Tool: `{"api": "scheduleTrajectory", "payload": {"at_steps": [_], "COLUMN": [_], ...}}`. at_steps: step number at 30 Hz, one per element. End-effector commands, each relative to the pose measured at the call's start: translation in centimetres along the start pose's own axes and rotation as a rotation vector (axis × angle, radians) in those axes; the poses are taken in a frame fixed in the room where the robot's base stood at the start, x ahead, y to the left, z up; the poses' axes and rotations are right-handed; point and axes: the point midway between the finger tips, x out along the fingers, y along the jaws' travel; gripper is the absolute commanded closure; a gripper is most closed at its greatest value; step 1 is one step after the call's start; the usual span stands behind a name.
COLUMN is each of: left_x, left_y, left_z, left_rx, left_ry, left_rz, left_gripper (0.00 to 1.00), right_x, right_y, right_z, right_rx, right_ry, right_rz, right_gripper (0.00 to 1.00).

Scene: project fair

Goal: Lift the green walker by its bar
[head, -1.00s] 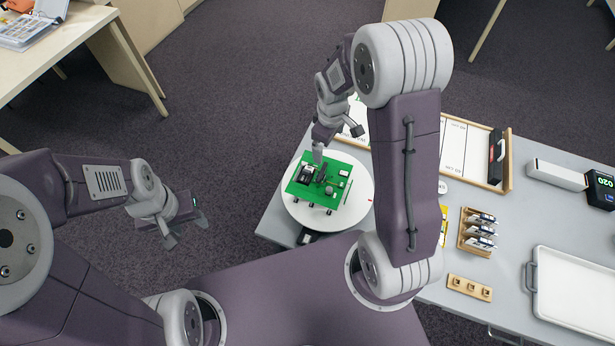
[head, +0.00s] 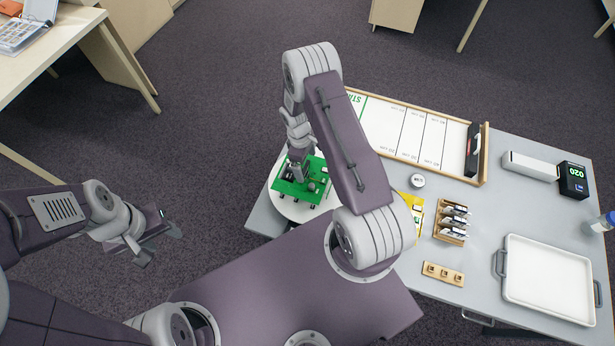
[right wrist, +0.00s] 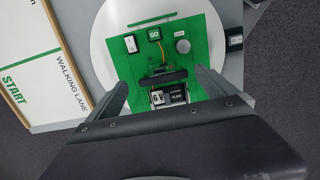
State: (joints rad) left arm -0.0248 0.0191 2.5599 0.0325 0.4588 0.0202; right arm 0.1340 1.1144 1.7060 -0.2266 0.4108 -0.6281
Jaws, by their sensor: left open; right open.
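The green walker (head: 317,185) shows as a flat green board carrying small parts, lying on a white round disc (head: 282,204) at the table's left end. In the right wrist view the board (right wrist: 207,62) bears a GO button, a white switch, a grey knob and a dark crosswise bar (right wrist: 165,80). My right gripper (head: 298,168) is open over it; in the right wrist view its fingers (right wrist: 160,82) stand on either side of the bar, not visibly touching it. In the head view it hides part of the board. My left gripper (head: 162,244) is open and empty, over the floor at left.
A walking-lane board (head: 385,135) with a wooden rim lies behind the disc. A wooden rack (head: 449,235), a small wooden block (head: 443,273), a yellow card (head: 413,205) and a white tray (head: 548,278) are to the right. A display box (head: 572,180) stands at the back right.

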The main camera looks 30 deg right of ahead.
Motion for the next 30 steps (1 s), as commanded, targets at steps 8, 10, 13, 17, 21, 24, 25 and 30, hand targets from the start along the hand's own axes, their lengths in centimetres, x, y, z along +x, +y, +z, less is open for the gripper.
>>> {"api": "scheduleTrajectory", "payload": {"at_steps": [8,10,13,17,21,24,25,30], "left_x": [-2.1,-2.3,-2.2,-2.2,-2.2,-2.2,-2.2,-2.2], "left_y": [0.0,0.0,0.0,0.0,0.0,0.0,0.0,0.0], "left_z": [-0.2,-0.2,-0.2,-0.2,-0.2,-0.2,-0.2,-0.2], "left_rx": [0.000,0.000,0.000,0.000,0.000,0.000,0.000,0.000], "left_ry": [0.000,0.000,0.000,0.000,0.000,0.000,0.000,0.000], "left_rz": [0.000,0.000,0.000,0.000,0.000,0.000,0.000,0.000], "left_gripper": [0.53,0.53,0.53,0.53,0.53,0.53,0.53,0.53], "right_x": [3.8,4.7,5.2,5.2,5.2,5.1,5.1,5.1], "right_y": [-0.4,-0.4,-0.3,-0.3,-0.3,-0.3,-0.3,-0.3], "right_z": [-0.4,-0.5,-0.5,-0.5,-0.5,-0.5,-0.5,-0.6], "right_rx": [-0.001,-0.001,-0.001,-0.001,-0.001,-0.001,-0.001,-0.001], "right_ry": [-0.003,-0.001,0.000,0.000,0.000,0.000,0.000,0.000], "right_rz": [-0.004,-0.002,0.000,0.000,0.000,0.000,0.000,0.001], "right_gripper": [0.04,0.04,0.04,0.04,0.34,0.62,0.70,0.72]}}
